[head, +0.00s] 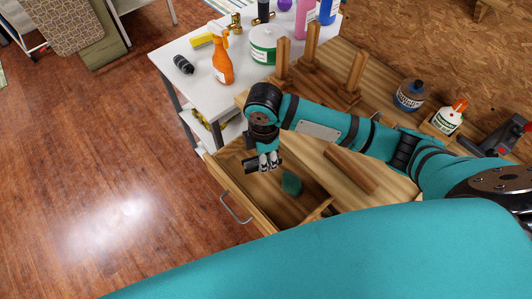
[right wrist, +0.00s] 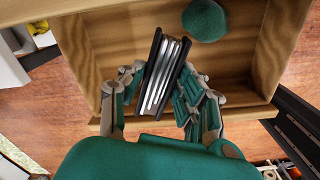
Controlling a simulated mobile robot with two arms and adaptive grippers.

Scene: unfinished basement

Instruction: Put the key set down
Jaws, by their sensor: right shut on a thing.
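The key set (right wrist: 164,75), a black-sided folding set with silver keys, sits between the fingers of my right gripper (right wrist: 165,88) in the right wrist view. In the head view my right gripper (head: 268,158) points down over the open wooden drawer (head: 232,197), shut on the key set (head: 251,166), which the fingers partly hide. The drawer's inside also shows below the key set in the right wrist view (right wrist: 105,35). I cannot tell how far the key set is above the drawer floor. My left gripper is not in view.
A green rounded thing (head: 291,183) lies in the drawer beside my right gripper. A white table (head: 197,66) with an orange spray bottle (head: 221,65) stands behind.

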